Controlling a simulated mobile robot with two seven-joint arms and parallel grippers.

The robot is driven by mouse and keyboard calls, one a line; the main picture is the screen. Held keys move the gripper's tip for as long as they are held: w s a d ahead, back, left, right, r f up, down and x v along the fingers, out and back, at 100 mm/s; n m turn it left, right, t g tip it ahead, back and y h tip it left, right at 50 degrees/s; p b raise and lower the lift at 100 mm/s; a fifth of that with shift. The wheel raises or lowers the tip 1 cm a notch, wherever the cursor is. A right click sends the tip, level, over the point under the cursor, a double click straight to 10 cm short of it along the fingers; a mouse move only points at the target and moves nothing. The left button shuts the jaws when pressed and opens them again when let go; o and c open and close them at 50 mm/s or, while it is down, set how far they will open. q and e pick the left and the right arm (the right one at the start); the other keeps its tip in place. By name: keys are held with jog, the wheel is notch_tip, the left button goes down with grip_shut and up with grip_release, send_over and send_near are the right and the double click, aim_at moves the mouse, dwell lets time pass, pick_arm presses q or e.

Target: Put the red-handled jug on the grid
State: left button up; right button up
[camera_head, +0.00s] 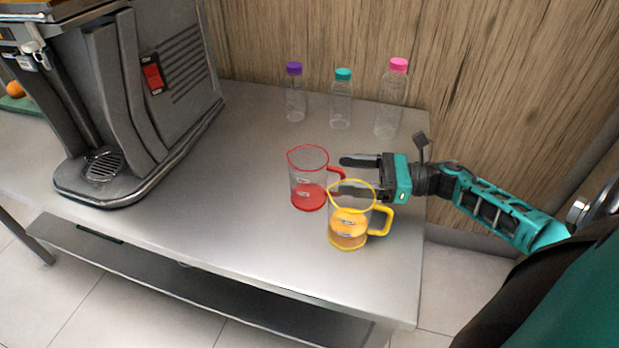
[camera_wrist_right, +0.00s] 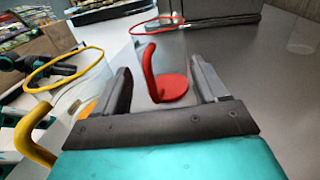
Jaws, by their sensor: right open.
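The red-handled jug (camera_head: 308,193) stands upright on the steel table, clear with a red rim, base and handle. My right gripper (camera_head: 345,176) is open at its right side, fingers pointing left toward the red handle. In the right wrist view the red handle (camera_wrist_right: 149,72) shows between the two open fingers (camera_wrist_right: 165,85), apart from both. The grid (camera_head: 103,165) is the slatted drip plate at the foot of the juicer on the left. My left gripper is not in view.
A yellow-handled jug (camera_head: 348,232) with orange contents stands just in front of the red one, close to my right gripper. Bottles with purple (camera_head: 295,98), teal (camera_head: 341,106) and pink (camera_head: 392,105) caps stand behind. The table between jugs and juicer (camera_head: 150,90) is clear.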

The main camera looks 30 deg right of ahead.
aim_at(318, 181)
jog(key=x, duration=0.4)
jog(key=shift+r, duration=0.1)
grip_shut()
dwell(0.5)
